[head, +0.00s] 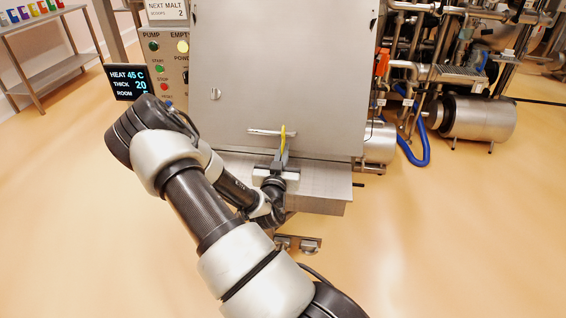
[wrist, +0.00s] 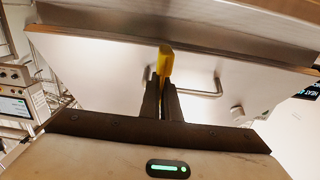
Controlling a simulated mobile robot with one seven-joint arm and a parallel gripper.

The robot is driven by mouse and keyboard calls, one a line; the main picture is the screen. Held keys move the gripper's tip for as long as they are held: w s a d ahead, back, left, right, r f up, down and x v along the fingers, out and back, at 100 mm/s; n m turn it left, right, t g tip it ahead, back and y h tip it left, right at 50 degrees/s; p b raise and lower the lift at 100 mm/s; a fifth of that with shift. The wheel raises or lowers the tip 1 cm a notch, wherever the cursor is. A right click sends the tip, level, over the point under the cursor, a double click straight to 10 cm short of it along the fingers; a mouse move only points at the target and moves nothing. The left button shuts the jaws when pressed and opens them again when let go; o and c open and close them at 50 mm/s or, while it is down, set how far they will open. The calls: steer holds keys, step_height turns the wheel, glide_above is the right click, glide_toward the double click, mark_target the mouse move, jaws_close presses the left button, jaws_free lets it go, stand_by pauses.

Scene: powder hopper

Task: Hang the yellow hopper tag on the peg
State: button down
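The yellow hopper tag (head: 283,138) stands up from my gripper (head: 279,165) in the head view. In the wrist view the tag (wrist: 166,62) sticks out between the two dark fingers of my gripper (wrist: 163,98), which are shut on it. The gripper is in front of the large metal panel (head: 275,60), near its lower edge. The tag overlaps the panel's bar handle (head: 262,132); I cannot tell whether they touch. I cannot make out the peg for certain in either view.
A small round fitting (head: 215,94) is on the panel, left of the handle. A metal box or ledge (head: 325,185) lies below the panel. A control box (head: 165,50) and a display (head: 128,82) stand to the left. Pipework and a blue hose (head: 424,148) are to the right.

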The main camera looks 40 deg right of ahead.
steer(key=shift+f+b, duration=0.35)
steer(key=shift+f, duration=1.45)
steer(key=shift+f, duration=0.15)
steer(key=c, duration=2)
jaws_free()
